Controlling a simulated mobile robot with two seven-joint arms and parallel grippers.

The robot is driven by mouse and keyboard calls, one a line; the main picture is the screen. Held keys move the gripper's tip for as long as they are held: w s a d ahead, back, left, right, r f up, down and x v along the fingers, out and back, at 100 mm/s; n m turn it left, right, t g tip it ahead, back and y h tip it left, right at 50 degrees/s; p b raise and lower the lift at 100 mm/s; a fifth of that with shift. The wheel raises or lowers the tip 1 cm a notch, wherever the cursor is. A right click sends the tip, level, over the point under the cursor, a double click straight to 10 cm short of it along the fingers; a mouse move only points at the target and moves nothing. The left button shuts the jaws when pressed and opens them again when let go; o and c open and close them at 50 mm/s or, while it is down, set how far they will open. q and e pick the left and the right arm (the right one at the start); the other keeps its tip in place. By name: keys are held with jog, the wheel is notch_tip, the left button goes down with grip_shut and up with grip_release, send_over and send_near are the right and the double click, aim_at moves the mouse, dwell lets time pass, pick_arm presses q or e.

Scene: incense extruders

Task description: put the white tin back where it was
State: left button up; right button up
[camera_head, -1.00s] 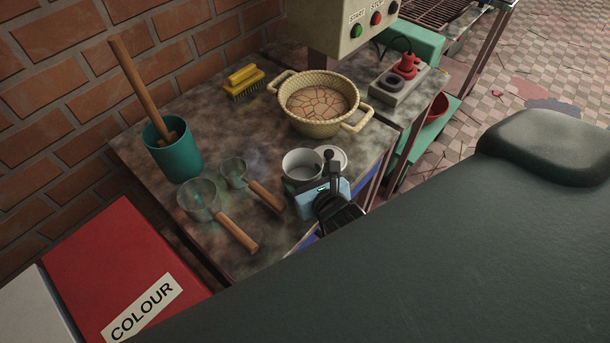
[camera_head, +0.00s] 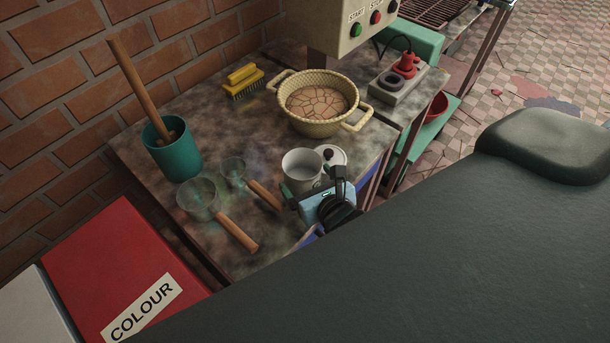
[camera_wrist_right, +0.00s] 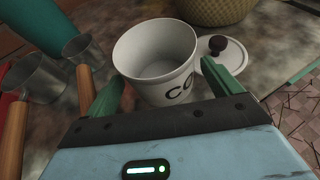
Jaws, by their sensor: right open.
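The white tin (camera_head: 300,171) stands upright and without a lid on the worktable, near its front edge. In the right wrist view the tin (camera_wrist_right: 157,68) looks empty inside and shows dark letters on its side. My right gripper (camera_head: 318,188) is at the tin's near side. In the wrist view its two green fingers (camera_wrist_right: 168,88) are spread, one on each side of the tin's lower part, with gaps visible. A white lid with a dark knob (camera_head: 331,156) lies just right of the tin. My left gripper is not in view.
A teal pot (camera_head: 178,157) holds a wooden stick. A woven basket (camera_head: 317,128) stands behind the tin, and a yellow brush (camera_head: 245,82) lies farther back. A red COLOUR box (camera_head: 115,265) is at lower left.

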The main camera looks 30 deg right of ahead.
jog(key=shift+v, duration=2.65)
